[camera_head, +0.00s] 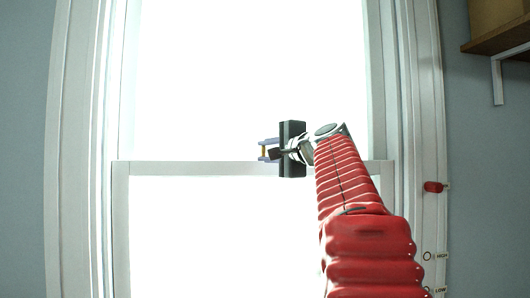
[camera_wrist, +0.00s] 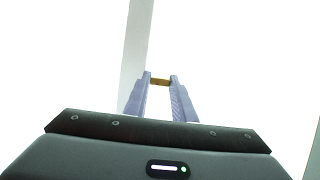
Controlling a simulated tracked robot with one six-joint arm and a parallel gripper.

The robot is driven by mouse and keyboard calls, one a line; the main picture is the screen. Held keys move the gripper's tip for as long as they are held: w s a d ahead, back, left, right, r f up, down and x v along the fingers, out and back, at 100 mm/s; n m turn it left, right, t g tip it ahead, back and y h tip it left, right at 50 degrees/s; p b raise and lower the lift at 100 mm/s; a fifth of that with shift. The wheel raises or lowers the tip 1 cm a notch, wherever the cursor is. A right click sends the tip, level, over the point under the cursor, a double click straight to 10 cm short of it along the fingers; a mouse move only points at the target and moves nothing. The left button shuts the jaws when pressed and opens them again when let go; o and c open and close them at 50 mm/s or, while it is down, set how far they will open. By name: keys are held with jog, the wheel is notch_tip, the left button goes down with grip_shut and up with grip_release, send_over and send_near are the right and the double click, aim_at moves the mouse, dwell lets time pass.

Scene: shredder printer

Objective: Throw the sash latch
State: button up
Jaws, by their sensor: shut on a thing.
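The sash latch (camera_wrist: 160,81) shows as a small brass-brown piece between my fingertips in the wrist view. In the head view a small brown bit of it (camera_head: 264,152) shows at the fingertips, just above the window's meeting rail (camera_head: 200,168). My gripper (camera_head: 266,150) points left and its two bluish fingers are closed on the latch. The fingers also show in the wrist view (camera_wrist: 160,90), one on each side of it. The latch's base is hidden, and I cannot tell how far it is turned.
The bright window has white frames; its right jamb (camera_head: 415,120) stands behind my red arm. A red knob (camera_head: 434,187) and HIGH and LOW marks are on the right trim. A wooden shelf (camera_head: 500,38) with a white bracket is at the upper right.

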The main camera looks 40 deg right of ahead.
jog(key=shift+w+a+m+h, duration=0.1)
jog(key=shift+a+m+h, duration=0.05)
jog(key=shift+m+h, duration=0.15)
jog(key=shift+c, duration=0.2)
jog(key=shift+w+a+f+m+g+h, duration=0.1)
jog(key=shift+m+g+h, duration=0.1)
jog(key=shift+m+h, duration=0.15)
jog(key=shift+w+a+f+m+g+h, duration=0.1)
jog(key=shift+m+g+h, duration=0.15)
jog(key=shift+h, duration=0.2)
jog(key=shift+a+m+g+h, duration=0.1)
jog(key=shift+m+g+h, duration=0.2)
jog(key=shift+h, duration=0.3)
jog(key=shift+w+a+r+m+h, duration=0.15)
jog(key=shift+m+h, duration=0.15)
jog(key=shift+h, duration=0.2)
jog(key=o, duration=1)
jog(key=shift+c, duration=0.2)
jog(key=shift+a, duration=0.1)
